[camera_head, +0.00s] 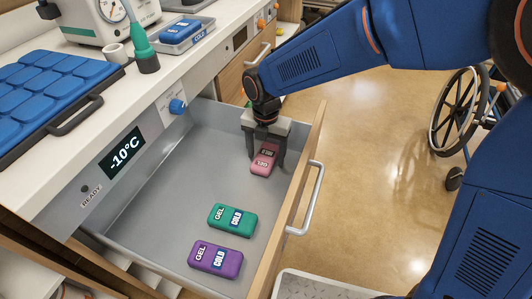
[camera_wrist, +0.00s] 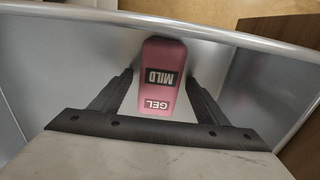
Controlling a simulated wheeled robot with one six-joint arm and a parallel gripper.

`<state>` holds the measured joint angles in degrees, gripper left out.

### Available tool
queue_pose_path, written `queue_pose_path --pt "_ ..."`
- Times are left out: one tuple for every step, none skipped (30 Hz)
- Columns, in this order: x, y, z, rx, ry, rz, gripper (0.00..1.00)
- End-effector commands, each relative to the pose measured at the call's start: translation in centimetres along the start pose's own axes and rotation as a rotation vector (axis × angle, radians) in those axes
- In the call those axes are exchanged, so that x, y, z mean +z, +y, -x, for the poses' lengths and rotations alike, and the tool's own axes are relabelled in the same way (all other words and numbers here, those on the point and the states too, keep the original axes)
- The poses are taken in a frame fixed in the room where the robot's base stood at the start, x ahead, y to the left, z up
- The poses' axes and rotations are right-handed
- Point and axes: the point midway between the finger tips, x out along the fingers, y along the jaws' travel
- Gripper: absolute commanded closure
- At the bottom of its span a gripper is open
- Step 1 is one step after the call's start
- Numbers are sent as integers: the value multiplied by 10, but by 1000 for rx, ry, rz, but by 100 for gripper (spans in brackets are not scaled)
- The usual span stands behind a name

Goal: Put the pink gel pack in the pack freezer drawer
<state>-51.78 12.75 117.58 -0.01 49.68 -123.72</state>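The pink gel pack (camera_head: 264,160), labelled GEL and MILD, is inside the open grey drawer (camera_head: 150,195) near its far right corner. It also shows in the wrist view (camera_wrist: 160,60), between my fingers. My gripper (camera_head: 267,165) reaches down into the drawer with a finger on each side of the pack. In the wrist view the fingers (camera_wrist: 160,82) stand apart, with narrow gaps beside the pack, so it looks open. Whether the pack rests fully on the drawer floor is partly hidden. The cabinet display (camera_head: 121,153) reads -10°C.
The drawer's left floor is bare. The drawer handle (camera_head: 306,200) faces right. A blue mat (camera_head: 45,95) is on the counter; a wheelchair (camera_head: 458,112) stands right.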

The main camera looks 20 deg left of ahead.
Motion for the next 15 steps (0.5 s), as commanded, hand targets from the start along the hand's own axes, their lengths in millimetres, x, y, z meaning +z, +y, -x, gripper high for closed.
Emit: queue_pose_path --pt "0 0 0 0 0 0 32" --pt "0 0 0 0 0 0 32" --pt "0 0 0 0 0 0 32" --pt "0 0 1 0 0 0 32" --pt "0 0 2 1 0 0 32" --pt "0 0 3 1 -1 0 32" --pt "0 0 5 2 -1 0 32" --pt "0 0 8 2 -1 0 32" --pt "0 0 12 2 -1 0 32" --pt "0 0 17 2 -1 0 32" --pt "0 0 21 3 -2 0 32" --pt "0 0 28 3 -2 0 32" --pt "0 0 34 3 -2 0 32" --pt "1 1 40 4 -3 0 32" --pt "0 0 48 3 -2 0 32"
